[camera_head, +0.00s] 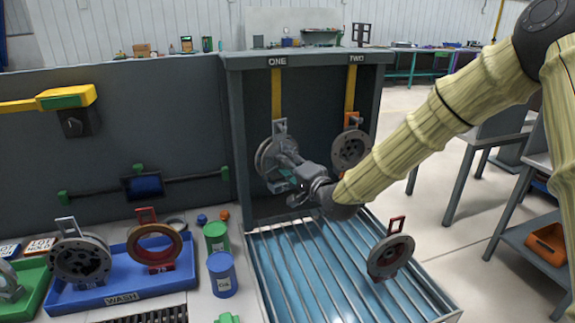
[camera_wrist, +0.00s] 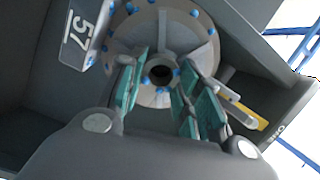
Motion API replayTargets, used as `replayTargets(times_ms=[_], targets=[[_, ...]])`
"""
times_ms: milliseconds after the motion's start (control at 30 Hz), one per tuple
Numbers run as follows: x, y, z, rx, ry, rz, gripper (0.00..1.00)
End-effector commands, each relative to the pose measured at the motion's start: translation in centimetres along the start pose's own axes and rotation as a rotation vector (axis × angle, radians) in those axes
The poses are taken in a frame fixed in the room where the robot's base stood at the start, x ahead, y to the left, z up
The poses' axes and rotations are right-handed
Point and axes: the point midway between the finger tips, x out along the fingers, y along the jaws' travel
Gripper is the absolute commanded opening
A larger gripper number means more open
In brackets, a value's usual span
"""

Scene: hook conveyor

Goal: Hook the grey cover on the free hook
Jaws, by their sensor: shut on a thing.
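The grey cover (camera_head: 264,158) is upright under the sign ONE in the head view, its grey loop (camera_head: 280,127) at the lower end of the yellow strap (camera_head: 276,92). Whether the loop is on the hook cannot be told. My gripper (camera_head: 286,178) is shut on the cover from the front and hides part of it. Under sign TWO, a dark cover (camera_head: 350,150) with an orange loop hangs at the other strap (camera_head: 349,90).
A dark cover with a red loop (camera_head: 390,257) stands on the slatted blue tray (camera_head: 300,262) below. At left, the blue WASH tray (camera_head: 125,297) holds covers, with green (camera_head: 215,237) and blue (camera_head: 221,275) cans beside it. The booth's side walls flank my gripper.

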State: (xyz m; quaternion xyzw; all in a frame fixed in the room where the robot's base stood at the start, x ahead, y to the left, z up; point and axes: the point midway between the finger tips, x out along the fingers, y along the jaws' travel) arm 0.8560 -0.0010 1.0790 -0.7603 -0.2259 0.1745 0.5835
Motion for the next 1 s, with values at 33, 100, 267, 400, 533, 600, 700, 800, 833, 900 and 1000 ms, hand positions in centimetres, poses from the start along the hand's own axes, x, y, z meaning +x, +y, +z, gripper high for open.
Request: replayTargets(times_ms=[33, 100, 267, 400, 533, 600, 700, 800, 833, 900, 1000], targets=[[0.0, -0.1, 0.0, 0.000, 0.001, -0.002, 0.00], [0.0, -0.1, 0.0, 0.000, 0.001, -0.002, 0.00], [0.0, -0.1, 0.0, 0.000, 0.000, -0.002, 0.59], [0.0, -0.1, 0.0, 0.000, 0.000, -0.001, 0.59], [0.0, 0.1, 0.0, 0.000, 0.000, 0.001, 0.59], [-0.1, 0.1, 0.0, 0.000, 0.000, 0.001, 0.59], [-0.6, 0.1, 0.0, 0.001, 0.000, 0.001, 0.59], [-1.8, 0.0, -0.1, 0.001, 0.001, 0.000, 0.59], [-2.2, 0.0, -0.1, 0.002, 0.001, 0.000, 0.59], [-3.4, 0.1, -0.1, 0.004, 0.002, 0.001, 0.59], [-5.3, 0.0, -0.1, 0.003, 0.002, 0.001, 0.59]])
